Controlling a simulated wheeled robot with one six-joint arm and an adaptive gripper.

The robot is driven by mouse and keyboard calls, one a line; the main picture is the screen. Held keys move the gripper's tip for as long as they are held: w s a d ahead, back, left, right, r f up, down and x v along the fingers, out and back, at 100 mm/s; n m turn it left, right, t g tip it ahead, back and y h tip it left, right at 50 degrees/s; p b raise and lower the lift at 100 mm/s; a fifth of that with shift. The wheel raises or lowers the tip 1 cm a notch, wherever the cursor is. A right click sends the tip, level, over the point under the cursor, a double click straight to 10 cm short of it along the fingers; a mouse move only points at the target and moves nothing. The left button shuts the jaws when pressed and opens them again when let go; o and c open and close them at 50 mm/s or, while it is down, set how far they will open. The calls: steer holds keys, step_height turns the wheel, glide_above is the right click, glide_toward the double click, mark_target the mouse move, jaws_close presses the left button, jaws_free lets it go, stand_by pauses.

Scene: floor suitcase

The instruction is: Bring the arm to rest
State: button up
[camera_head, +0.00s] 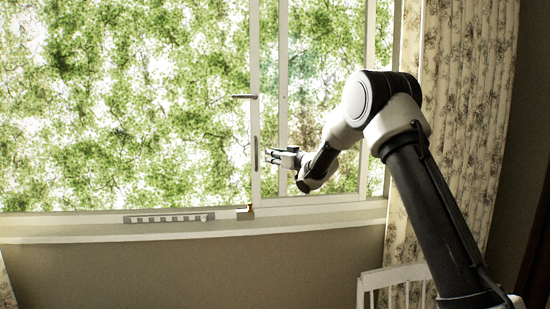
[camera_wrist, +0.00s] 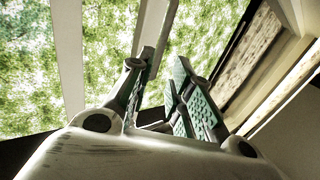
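My arm rises from the lower right in the head view, bends at a high elbow and reaches left in front of the window (camera_head: 254,60). My gripper (camera_head: 268,156) is at its end, in the air before the window frame, above the sill. In the wrist view my gripper (camera_wrist: 164,62) shows two green-padded fingers standing apart with a gap between them. Nothing shows between the fingers. Whether the fingertips touch the window frame behind them cannot be told.
The sill (camera_head: 310,218) runs below the window, with a slotted strip (camera_head: 168,218) and a small brown block (camera_head: 248,209) on it. A window handle (camera_head: 244,96) sticks out left. A patterned curtain (camera_head: 465,110) hangs right. A white chair back (camera_head: 395,272) stands below.

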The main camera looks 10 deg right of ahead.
steer(key=shift+s+d, duration=0.25)
steer(key=shift+s, duration=0.2)
